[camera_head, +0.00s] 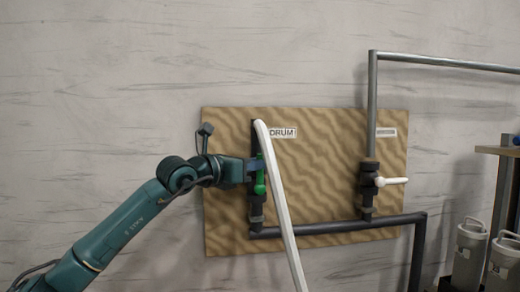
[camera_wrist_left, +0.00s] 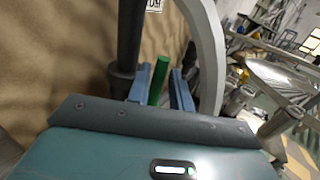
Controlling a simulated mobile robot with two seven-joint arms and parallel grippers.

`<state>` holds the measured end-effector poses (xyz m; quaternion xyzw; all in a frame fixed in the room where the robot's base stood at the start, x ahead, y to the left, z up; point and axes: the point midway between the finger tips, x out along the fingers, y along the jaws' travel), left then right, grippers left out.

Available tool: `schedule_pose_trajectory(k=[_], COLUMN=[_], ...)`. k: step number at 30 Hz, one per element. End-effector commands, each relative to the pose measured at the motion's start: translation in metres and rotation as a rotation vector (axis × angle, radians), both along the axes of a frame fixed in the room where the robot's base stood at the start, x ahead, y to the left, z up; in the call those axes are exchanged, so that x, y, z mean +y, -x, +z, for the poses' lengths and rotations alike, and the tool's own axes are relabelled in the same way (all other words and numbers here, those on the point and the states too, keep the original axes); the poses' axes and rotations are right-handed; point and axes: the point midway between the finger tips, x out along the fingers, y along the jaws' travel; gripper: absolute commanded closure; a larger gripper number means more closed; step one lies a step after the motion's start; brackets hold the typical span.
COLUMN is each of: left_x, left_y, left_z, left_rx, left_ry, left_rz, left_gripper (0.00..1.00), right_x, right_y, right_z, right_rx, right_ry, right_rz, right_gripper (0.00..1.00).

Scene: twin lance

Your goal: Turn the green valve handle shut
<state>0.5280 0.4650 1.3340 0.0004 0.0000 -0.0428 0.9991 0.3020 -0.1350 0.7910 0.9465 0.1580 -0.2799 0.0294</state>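The green valve handle (camera_head: 260,185) is on the left pipe of the board, beside the DRUM label, and stands roughly upright, along the pipe. It also shows in the left wrist view as a green bar (camera_wrist_left: 158,80). My left gripper (camera_head: 256,168) reaches it from the left. In the left wrist view its two blue fingers (camera_wrist_left: 161,88) stand on either side of the handle, with a gap on the right-hand side. Whether the left-hand finger touches the handle is unclear. The fingers and hose partly hide the valve. My right gripper is not in view.
A thick white hose (camera_head: 280,205) hangs close to the handle's right side. A second valve with a white, level handle (camera_head: 391,181) sits on the right pipe. A dark pipe (camera_head: 335,227) runs along the board's bottom. Grey canisters (camera_head: 468,252) stand at far right.

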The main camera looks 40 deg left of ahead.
Motion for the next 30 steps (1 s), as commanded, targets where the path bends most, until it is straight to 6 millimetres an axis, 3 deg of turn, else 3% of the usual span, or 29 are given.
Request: schedule_pose_trajectory(k=[6,17,25,30], left_x=[-0.002,-0.002,-0.002,-0.002], left_y=[-0.018,-0.021,-0.021,-0.021], left_z=[0.002,-0.001,-0.001,-0.001], left_rx=[-0.001,0.000,0.000,0.000], left_ry=[0.002,0.000,0.000,0.000], left_rz=[0.000,-0.001,-0.001,-0.001], left_gripper=[0.78,0.78,1.00,1.00], right_x=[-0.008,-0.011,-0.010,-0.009], right_y=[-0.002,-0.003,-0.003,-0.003], right_z=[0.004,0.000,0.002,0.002], right_rx=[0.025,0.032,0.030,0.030], right_ry=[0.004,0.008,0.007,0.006], right_rz=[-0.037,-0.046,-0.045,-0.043], right_gripper=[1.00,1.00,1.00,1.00])
